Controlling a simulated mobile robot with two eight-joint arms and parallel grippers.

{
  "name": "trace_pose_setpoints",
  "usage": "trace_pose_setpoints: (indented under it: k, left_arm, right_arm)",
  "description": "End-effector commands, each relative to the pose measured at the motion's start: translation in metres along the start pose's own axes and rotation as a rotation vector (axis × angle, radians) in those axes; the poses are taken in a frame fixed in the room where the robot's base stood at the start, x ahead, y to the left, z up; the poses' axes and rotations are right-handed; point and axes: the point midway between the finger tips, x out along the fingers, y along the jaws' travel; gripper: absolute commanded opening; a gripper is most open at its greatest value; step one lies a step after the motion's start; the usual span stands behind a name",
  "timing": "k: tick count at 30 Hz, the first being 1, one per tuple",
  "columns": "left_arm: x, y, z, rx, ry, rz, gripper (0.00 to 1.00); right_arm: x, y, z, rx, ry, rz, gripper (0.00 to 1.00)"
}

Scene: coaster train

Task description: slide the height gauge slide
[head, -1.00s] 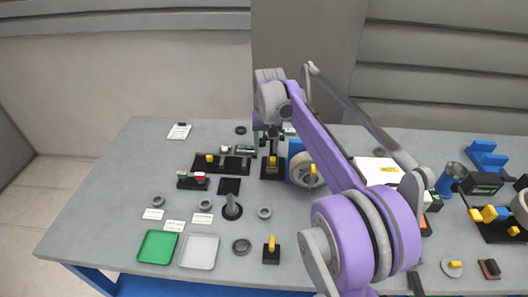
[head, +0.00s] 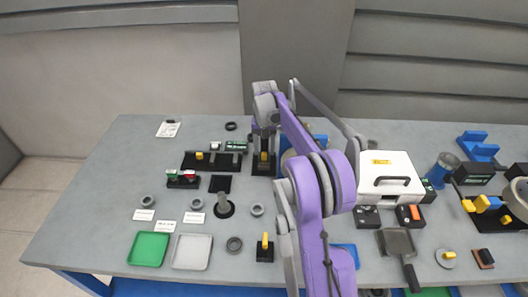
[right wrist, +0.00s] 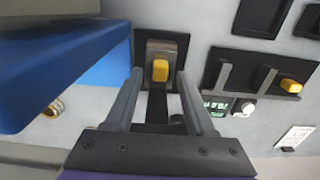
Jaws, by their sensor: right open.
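The height gauge (head: 263,168) is a dark upright piece with a yellow knob, standing at the back middle of the table. In the right wrist view its slide, a grey-brown block with a yellow knob (right wrist: 160,70), sits on a dark base. My right gripper (head: 265,132) is above the gauge in the head view. In the right wrist view the right gripper (right wrist: 159,75) is open, its fingers either side of the yellow knob and apart from it. Whether the fingers are level with the knob is unclear. My left gripper is out of view.
A blue piece (right wrist: 65,65) stands close beside the gripper in the right wrist view. A black rack with a yellow knob (head: 199,156) lies left of the gauge. A white case (head: 402,164) stands to the right.

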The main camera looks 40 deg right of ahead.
Motion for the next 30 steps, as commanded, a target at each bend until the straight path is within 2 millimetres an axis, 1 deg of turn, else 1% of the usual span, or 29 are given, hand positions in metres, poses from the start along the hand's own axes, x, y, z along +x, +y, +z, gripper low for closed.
trace_pose_setpoints:
  k: [1,5,13,14,15,20,21,23,30]
  left_arm:
    - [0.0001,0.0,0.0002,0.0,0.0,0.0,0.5]
    - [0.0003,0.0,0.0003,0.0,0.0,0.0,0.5]
    - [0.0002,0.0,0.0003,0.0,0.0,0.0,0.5]
    - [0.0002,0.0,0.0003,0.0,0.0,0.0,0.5]
    - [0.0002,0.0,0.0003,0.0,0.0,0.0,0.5]
    - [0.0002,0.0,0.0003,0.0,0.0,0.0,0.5]
    - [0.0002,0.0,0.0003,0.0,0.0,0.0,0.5]
    - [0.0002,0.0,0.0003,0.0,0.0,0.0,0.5]
    - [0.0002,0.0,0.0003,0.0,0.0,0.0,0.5]
  right_arm:
    - [0.0055,-0.0002,0.0001,0.0,0.0,0.0,0.55]
    - [0.0128,-0.0002,0.0002,0.0,0.0,0.0,0.55]
    - [0.0144,-0.0002,0.0001,0.0,0.001,0.0,0.55]
    - [0.0144,-0.0002,0.0002,0.0,0.001,0.0,0.53]
    - [0.0143,-0.0002,0.0001,0.0,0.001,0.0,0.46]
    - [0.0142,-0.0002,0.0002,0.0,0.001,0.0,0.17]
    - [0.0142,-0.0002,0.0001,0.0,0.0,0.0,0.1]
    - [0.0142,-0.0002,0.0002,0.0,0.0,0.0,0.0]
    - [0.0141,-0.0001,0.0002,0.0,0.001,0.0,0.0]
